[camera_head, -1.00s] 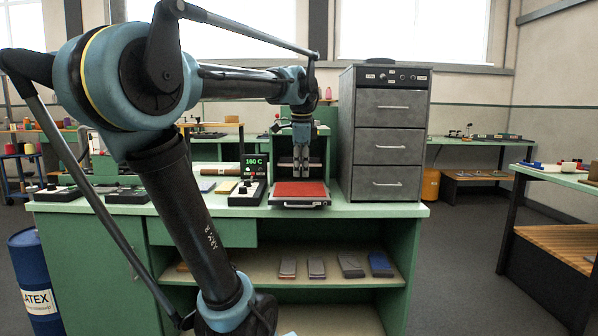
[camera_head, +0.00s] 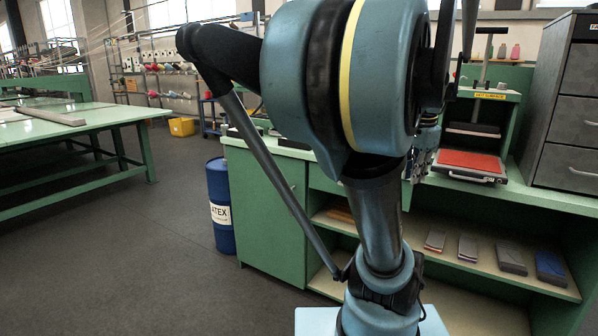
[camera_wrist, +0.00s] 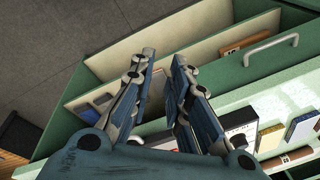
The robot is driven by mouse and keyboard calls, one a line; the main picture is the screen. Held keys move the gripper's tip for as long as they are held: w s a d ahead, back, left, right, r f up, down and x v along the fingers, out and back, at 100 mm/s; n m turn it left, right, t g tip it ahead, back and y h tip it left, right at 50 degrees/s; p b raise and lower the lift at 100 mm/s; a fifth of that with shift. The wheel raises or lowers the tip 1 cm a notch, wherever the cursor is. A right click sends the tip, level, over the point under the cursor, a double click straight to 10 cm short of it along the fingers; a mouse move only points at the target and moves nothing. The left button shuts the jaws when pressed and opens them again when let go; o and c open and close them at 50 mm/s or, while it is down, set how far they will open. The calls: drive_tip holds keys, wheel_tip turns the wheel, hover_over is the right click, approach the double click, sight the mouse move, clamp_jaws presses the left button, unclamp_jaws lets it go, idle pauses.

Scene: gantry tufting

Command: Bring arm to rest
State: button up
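My arm rises in front of the camera in the head view, its big blue shoulder joint covering much of the middle. My gripper (camera_head: 424,150) shows only partly there, behind the arm and to the left of the red plate. In the wrist view my gripper (camera_wrist: 164,62) points over the green counter (camera_wrist: 80,85). Its two fingers stand apart with an empty gap between them. Nothing is held.
A press with a red plate (camera_head: 470,162) stands on the counter, beside a grey drawer cabinet (camera_head: 568,130). A blue latex drum (camera_head: 221,205) stands at the counter's left end. Open floor (camera_head: 130,245) lies left, before a long green table (camera_head: 75,125).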

drive_tip(key=s+a+f+n, duration=0.4)
drive_tip(key=a+f+n, duration=0.3)
drive_tip(key=f, duration=0.2)
drive_tip(key=s+a+f+n, duration=0.5)
drive_tip(key=a+f+n, duration=0.2)
drive_tip(key=f, duration=0.2)
drive_tip(key=shift+a+f+y, duration=0.35)
drive_tip(key=shift+y, duration=0.05)
